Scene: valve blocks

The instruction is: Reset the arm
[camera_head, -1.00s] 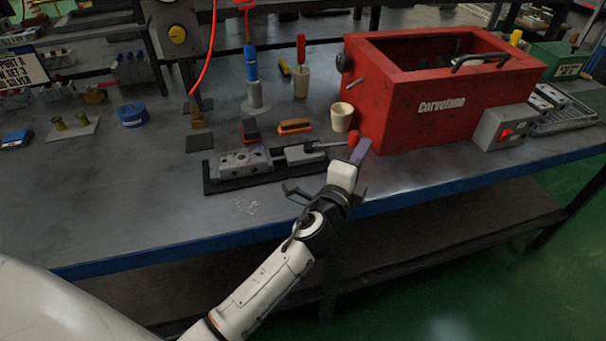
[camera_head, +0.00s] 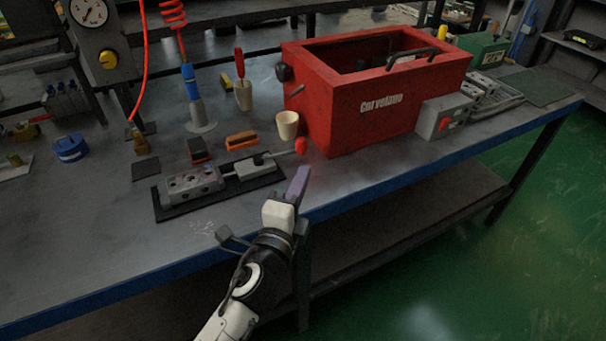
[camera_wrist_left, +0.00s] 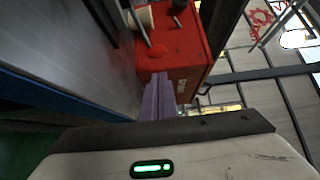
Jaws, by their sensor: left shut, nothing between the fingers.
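My left gripper (camera_head: 298,184) is in the head view, in front of the bench's front edge, below and to the left of the red box. Its purple fingers are shut with nothing between them. They also show in the left wrist view (camera_wrist_left: 159,98), pointing toward the red box. The valve block (camera_head: 192,183) sits on a dark base plate to the left of the gripper. A lever with a red knob (camera_head: 301,146) reaches right from the block, and the fingertips are apart from it. My right gripper is in neither view.
The red box (camera_head: 350,120) stands on the bench (camera_head: 100,240) behind the gripper. A beige cup (camera_head: 287,125), an orange brush-like piece (camera_head: 242,140) and a blue-topped tool (camera_head: 190,85) stand behind the valve block. Green floor lies clear to the right.

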